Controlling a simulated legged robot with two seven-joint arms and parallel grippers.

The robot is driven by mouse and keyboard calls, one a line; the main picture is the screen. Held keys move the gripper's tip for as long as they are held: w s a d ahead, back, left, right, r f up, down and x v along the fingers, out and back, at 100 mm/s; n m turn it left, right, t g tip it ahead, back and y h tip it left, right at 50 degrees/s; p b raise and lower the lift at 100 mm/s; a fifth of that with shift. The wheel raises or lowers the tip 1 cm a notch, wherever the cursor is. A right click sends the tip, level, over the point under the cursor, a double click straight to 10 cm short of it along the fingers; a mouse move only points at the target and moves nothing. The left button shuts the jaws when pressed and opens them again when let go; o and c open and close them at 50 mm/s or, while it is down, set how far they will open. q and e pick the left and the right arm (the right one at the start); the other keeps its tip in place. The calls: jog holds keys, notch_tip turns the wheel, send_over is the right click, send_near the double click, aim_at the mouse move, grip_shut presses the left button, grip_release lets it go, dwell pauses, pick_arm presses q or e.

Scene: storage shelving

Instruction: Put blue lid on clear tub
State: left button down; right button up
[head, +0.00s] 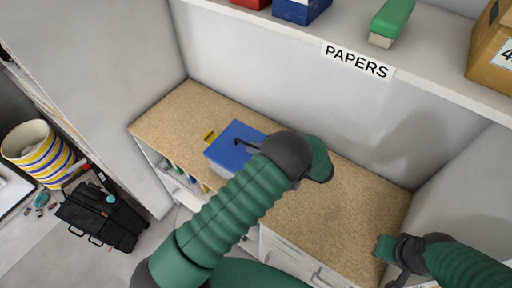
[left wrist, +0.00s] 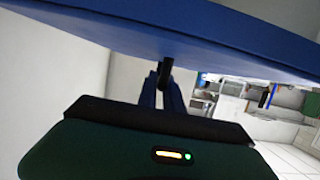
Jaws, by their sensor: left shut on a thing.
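The blue lid (head: 232,143) is over the left part of the tan counter in the head view. My left gripper (head: 243,143) is shut on the lid's near right edge. In the left wrist view the lid (left wrist: 190,28) spans the top as a wide blue sheet, with the gripper fingers (left wrist: 164,75) at its edge. A pale, whitish patch (head: 222,172) shows under the lid's near edge and may be the clear tub; the lid hides the rest. I cannot tell whether lid and tub touch. My right gripper (head: 388,248) is low at the right, over the counter's end.
The counter (head: 310,205) is bare to the right, with drawers (head: 290,262) below. A striped bin (head: 38,152) stands left.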

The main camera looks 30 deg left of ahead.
pick_arm(q)
jog(key=shift+a+f, duration=0.15)
jog(key=shift+f, duration=0.35)
jog(key=c, duration=1.4)
grip_release()
jog(key=shift+d, duration=0.2)
jog(key=b+v, duration=0.1)
jog(key=v, duration=1.5)
jog(key=shift+d, duration=0.4)
